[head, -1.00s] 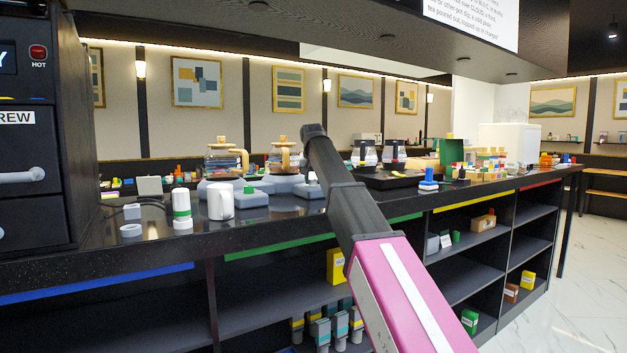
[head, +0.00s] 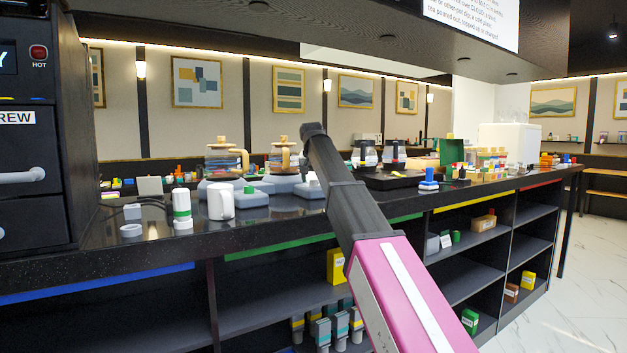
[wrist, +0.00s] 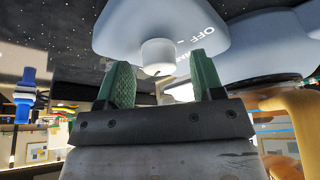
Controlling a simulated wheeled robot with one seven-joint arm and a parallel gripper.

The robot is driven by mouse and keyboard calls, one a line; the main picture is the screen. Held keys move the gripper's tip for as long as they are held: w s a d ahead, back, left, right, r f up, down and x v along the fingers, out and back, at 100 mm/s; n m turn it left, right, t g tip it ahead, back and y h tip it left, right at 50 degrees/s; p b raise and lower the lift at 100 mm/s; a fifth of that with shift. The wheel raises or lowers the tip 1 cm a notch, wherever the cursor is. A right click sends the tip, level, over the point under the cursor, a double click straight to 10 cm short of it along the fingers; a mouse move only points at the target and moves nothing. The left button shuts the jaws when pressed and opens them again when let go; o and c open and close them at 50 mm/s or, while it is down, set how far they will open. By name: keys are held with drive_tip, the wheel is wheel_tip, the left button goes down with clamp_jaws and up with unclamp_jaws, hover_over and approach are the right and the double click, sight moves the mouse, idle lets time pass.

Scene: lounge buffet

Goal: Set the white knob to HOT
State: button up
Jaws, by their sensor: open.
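The white knob (wrist: 158,56) is a short cylinder on the front of a pale grey-blue unit (wrist: 125,25) in the wrist view. The word OFF and a dash show on the unit beside the knob; other markings near the knob are partly hidden. My gripper (wrist: 160,72) is open, with one green finger on each side of the knob's near end. I cannot tell whether either finger touches it. In the head view my arm reaches over the counter and the gripper is hidden behind its own links. HOT lettering by the knob cannot be seen.
On the black counter (head: 130,250) stand a white mug (head: 221,201), a green-banded white container (head: 182,205) and glass pots with wooden lids (head: 222,160). A dark machine (head: 35,140) with a red HOT button stands at the left. A tan curved handle (wrist: 292,115) is close by my gripper.

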drive_tip(key=v, duration=1)
drive_tip(key=shift+d+r, duration=0.1)
